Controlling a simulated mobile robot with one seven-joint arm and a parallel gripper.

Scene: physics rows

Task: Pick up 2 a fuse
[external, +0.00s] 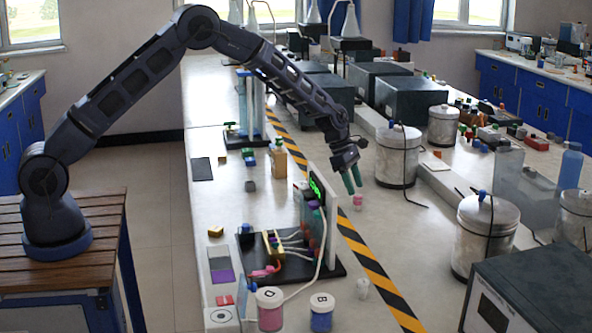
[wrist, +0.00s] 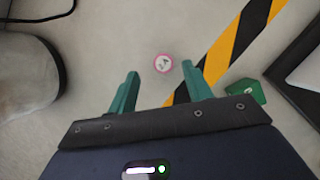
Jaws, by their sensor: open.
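A small round thing (wrist: 164,63), white with a pink rim and a dark mark on top, lies on the pale bench top. In the external view this pink-and-white thing (external: 357,202) shows just below my fingertips. My gripper (external: 353,182) points down above it with its green fingers. In the wrist view my gripper (wrist: 160,82) is open and empty, and the round thing lies just beyond and between the fingertips, apart from them. I cannot tell for sure whether this is a fuse.
A board device with wires and a green display (external: 317,187) stands left of my gripper. A yellow-black stripe (external: 365,262) runs along the bench. A grey lidded canister (external: 397,160) stands to the right. Lettered jars (external: 270,312) stand at the front.

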